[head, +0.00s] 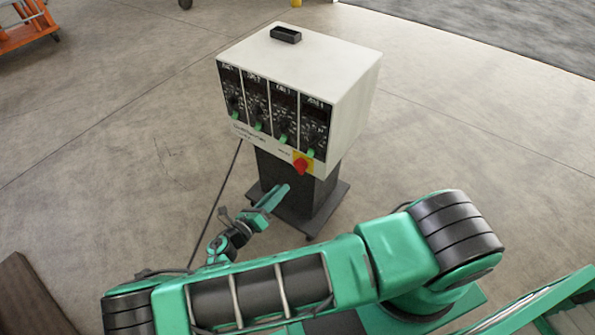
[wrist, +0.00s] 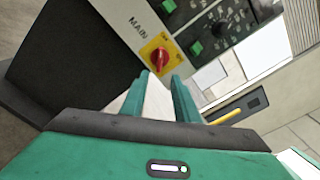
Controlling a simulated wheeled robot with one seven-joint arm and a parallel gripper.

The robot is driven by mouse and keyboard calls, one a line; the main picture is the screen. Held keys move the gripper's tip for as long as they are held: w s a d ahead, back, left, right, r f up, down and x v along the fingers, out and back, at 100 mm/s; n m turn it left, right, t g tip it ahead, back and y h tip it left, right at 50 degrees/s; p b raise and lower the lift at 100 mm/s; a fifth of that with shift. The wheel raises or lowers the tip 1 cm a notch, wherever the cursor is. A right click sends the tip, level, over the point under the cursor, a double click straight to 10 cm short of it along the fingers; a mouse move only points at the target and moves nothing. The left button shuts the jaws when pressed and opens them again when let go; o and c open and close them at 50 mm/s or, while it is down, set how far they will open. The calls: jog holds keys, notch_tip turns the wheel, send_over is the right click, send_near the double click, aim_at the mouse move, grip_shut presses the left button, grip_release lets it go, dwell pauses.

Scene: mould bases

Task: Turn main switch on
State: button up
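The main switch (head: 301,164) is a red rotary knob on a yellow plate, at the lower right corner of the white control box's front face. It also shows in the wrist view (wrist: 158,57), beside the printed word MAIN. My gripper (head: 278,190) is below and slightly left of the switch in the head view. In the wrist view my gripper's two green fingers (wrist: 162,84) point toward the knob with a gap between them. Nothing is held between them. The fingertips look close to the knob but apart from it.
The white control box (head: 310,65) has several dark panels with green switches (head: 284,139) and stands on a dark wheeled pedestal (head: 325,195). A small black tray (head: 286,34) lies on top. An orange cart (head: 25,30) is at the far left. The floor around is mostly clear.

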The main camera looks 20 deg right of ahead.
aim_at(297, 170)
jog(key=shift+n+t, duration=0.3)
jog(key=shift+t, duration=0.1)
jog(key=x, duration=1)
jog(key=shift+w+d+f, duration=0.1)
jog(key=shift+w+d, duration=0.1)
jog(key=shift+w, duration=0.05)
